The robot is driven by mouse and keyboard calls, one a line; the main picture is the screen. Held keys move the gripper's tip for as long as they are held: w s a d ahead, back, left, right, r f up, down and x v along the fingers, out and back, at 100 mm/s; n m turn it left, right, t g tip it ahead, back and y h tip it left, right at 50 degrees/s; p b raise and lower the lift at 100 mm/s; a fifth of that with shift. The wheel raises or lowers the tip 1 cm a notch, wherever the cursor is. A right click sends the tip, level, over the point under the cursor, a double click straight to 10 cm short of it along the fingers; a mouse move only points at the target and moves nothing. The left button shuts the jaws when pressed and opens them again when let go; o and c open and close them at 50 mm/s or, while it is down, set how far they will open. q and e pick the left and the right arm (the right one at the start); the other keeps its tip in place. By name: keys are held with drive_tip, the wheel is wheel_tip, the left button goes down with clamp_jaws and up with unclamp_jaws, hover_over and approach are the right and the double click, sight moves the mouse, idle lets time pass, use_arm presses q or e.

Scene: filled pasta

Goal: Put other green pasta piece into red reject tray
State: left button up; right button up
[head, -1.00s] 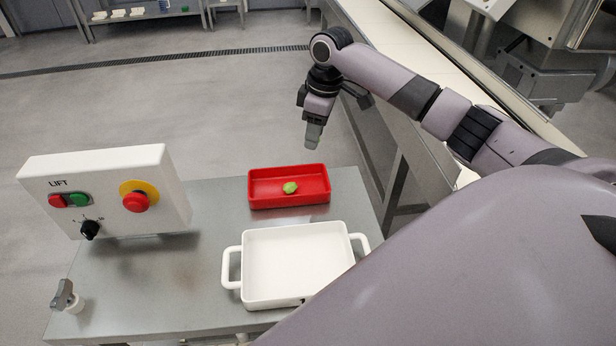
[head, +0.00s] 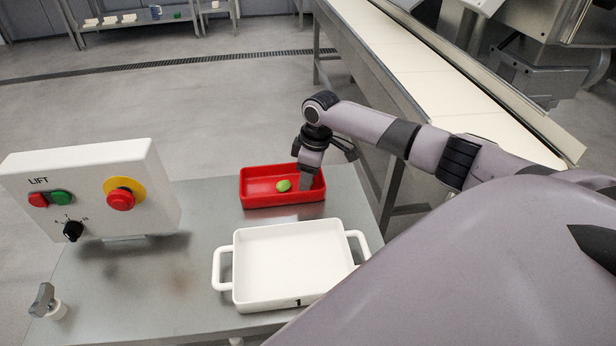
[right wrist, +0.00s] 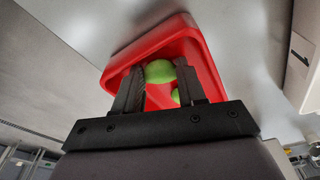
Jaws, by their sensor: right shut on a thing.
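The red reject tray (head: 268,203) stands at the back of the metal table. My right gripper (head: 305,184) points down into the right part of this tray. It is shut on a green pasta piece (right wrist: 160,71), which shows between its fingertips in the right wrist view; in the head view the fingers hide it. Another green pasta piece (head: 283,186) lies in the tray, just left of the gripper. It shows partly between the fingers in the right wrist view (right wrist: 176,95). My left gripper is not in view.
A white two-handled tray (head: 240,300), empty where visible, stands in front of the red tray. A lift control box (head: 90,190) stands at the table's left. A conveyor (head: 420,75) runs behind on the right. Bare table (head: 195,265) lies left of the white tray.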

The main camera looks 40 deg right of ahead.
drive_tip(key=shift+f, duration=0.1)
drive_tip(key=o, duration=0.7)
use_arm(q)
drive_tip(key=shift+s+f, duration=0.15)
use_arm(e)
drive_tip(key=shift+o, duration=0.2)
drive_tip(key=r, duration=0.2)
drive_tip(key=r+p, duration=0.1)
drive_tip(key=r, duration=0.1)
drive_tip(key=shift+s+d+r, duration=0.2)
drive_tip(key=shift+r, duration=0.1)
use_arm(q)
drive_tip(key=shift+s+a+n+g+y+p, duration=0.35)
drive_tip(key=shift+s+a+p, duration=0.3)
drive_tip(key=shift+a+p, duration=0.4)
use_arm(e)
wheel_tip(320, 180, up, 8)
drive_tip(key=s, duration=0.1)
drive_tip(key=shift+d+f, duration=0.2)
drive_tip(key=shift+d, duration=0.05)
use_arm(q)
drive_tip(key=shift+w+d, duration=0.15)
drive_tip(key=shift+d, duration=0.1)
